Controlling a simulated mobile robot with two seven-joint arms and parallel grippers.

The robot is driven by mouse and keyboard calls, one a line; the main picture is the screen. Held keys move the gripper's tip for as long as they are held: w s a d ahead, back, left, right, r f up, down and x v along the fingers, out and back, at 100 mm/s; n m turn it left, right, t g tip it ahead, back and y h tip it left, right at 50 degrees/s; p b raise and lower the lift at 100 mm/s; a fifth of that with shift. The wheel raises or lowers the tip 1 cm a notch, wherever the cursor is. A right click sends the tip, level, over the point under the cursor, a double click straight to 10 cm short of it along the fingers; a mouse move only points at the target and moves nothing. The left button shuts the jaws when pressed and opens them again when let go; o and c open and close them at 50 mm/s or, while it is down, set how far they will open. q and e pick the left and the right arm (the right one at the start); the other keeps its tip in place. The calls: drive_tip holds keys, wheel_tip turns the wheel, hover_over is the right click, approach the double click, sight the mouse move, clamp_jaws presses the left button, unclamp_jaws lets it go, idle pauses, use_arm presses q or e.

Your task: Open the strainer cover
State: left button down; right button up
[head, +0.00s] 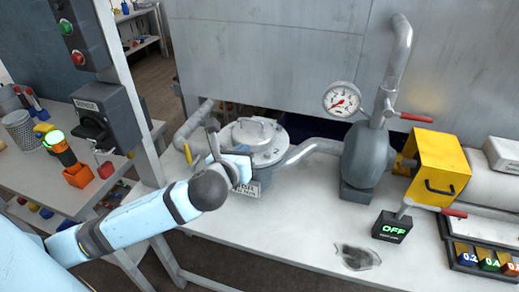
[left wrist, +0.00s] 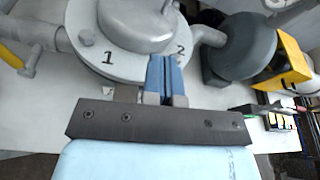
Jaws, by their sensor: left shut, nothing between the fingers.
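The strainer (head: 255,140) is a grey round vessel on the bench with a pale round cover and a small handle on top. In the left wrist view, the cover (left wrist: 100,66) fills the upper left, with the numbers 1 and 2 on its rim. The cover lies flat on the strainer. My left gripper (head: 243,152) is at the near side of the strainer. In the left wrist view, its blue fingers (left wrist: 165,62) are together and empty, over the near rim beside the number 2. I cannot tell if they touch it. My right gripper does not show.
A grey pump (head: 366,158) with a pressure gauge (head: 341,99) stands to the right, joined to the strainer by pipe. Beyond are a yellow box (head: 438,168) and an OFF display (head: 391,228). A dark wet patch (head: 357,257) lies on the bench front.

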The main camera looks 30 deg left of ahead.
sight(254, 137)
use_arm(q)
drive_tip(key=shift+a+r+m+y, duration=0.3)
drive_tip(key=shift+a+r+m, duration=0.1)
drive_tip(key=shift+r+m, duration=0.4)
drive_tip(key=shift+w, duration=0.35)
drive_tip(key=x, duration=0.9)
drive_tip(key=shift+w+b, duration=0.2)
drive_tip(key=shift+b, duration=0.1)
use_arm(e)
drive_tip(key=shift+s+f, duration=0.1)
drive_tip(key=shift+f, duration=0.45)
use_arm(q)
drive_tip(key=shift+r, duration=0.1)
